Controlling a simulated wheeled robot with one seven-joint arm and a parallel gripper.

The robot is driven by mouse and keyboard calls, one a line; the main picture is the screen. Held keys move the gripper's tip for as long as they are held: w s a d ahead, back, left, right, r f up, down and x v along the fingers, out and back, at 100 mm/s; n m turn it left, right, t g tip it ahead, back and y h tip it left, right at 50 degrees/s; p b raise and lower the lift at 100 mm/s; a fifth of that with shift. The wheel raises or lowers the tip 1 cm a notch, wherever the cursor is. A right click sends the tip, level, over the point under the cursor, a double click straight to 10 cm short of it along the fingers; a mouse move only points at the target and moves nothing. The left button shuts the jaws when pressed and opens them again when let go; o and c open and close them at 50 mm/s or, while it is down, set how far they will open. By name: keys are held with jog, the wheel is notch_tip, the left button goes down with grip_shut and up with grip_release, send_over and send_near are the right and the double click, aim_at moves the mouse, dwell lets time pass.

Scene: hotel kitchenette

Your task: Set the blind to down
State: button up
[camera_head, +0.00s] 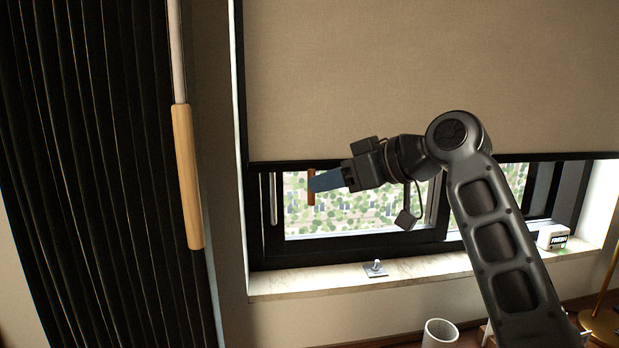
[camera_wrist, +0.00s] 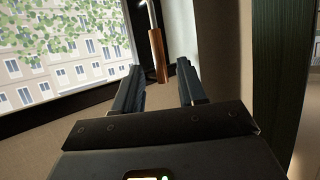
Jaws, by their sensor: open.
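The beige roller blind (camera_head: 430,75) covers the upper part of the window in the head view. Its dark bottom bar (camera_head: 560,156) hangs above the sill, with a strip of glass below it. A slim rod with a brown wooden handle (camera_head: 311,187) hangs by the left of the window. The handle also shows in the wrist view (camera_wrist: 158,55), lined up with the gap between my fingertips. My gripper (camera_head: 316,183) points left at the handle and is open, with both fingers apart in the wrist view (camera_wrist: 160,68). Whether the handle touches a finger I cannot tell.
A dark pleated curtain (camera_head: 95,170) with a larger wooden-handled wand (camera_head: 187,175) hangs at left. The pale sill (camera_head: 320,276) holds a small metal fitting (camera_head: 375,268) and a white box (camera_head: 552,237). A white cup (camera_head: 440,333) and a brass stand (camera_head: 602,325) are below.

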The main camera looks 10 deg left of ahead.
aim_at(311, 205)
jog(key=shift+x, duration=2.35)
grip_shut()
